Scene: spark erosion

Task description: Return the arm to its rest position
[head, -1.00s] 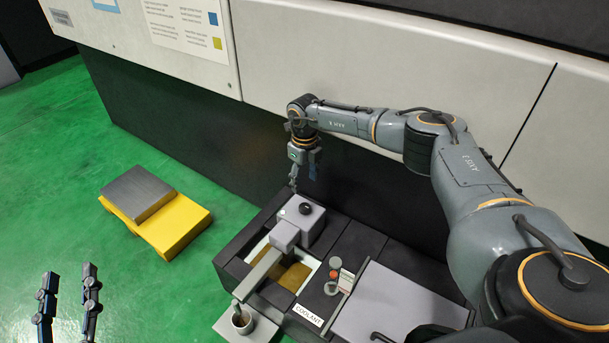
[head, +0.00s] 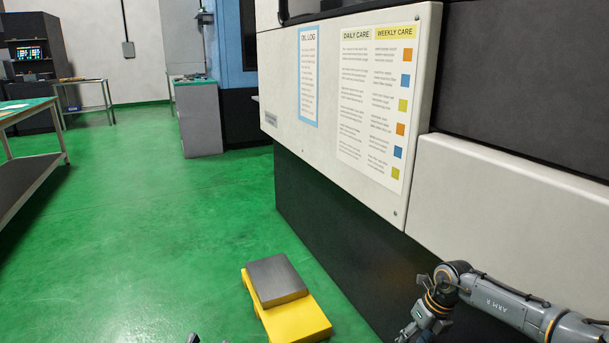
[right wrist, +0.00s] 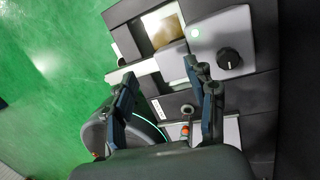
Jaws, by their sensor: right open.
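My right arm (head: 505,305) comes in from the lower right in the head view, in front of the machine's panel. Its wrist is bent down, and the gripper is mostly cut off by the bottom edge. In the right wrist view my right gripper (right wrist: 159,70) has its two fingers apart with nothing between them. Beyond it is a dark coolant unit (right wrist: 262,85) with a grey block, a black knob (right wrist: 228,58) and an opening showing brownish liquid. Only a small tip of my left gripper (head: 193,338) shows at the bottom edge of the head view.
A yellow step (head: 298,322) with a dark grey top stands on the green floor beside the machine (head: 340,225). Care sheets (head: 378,100) hang on its panel. A workbench (head: 30,150) stands at the far left. The floor between is clear.

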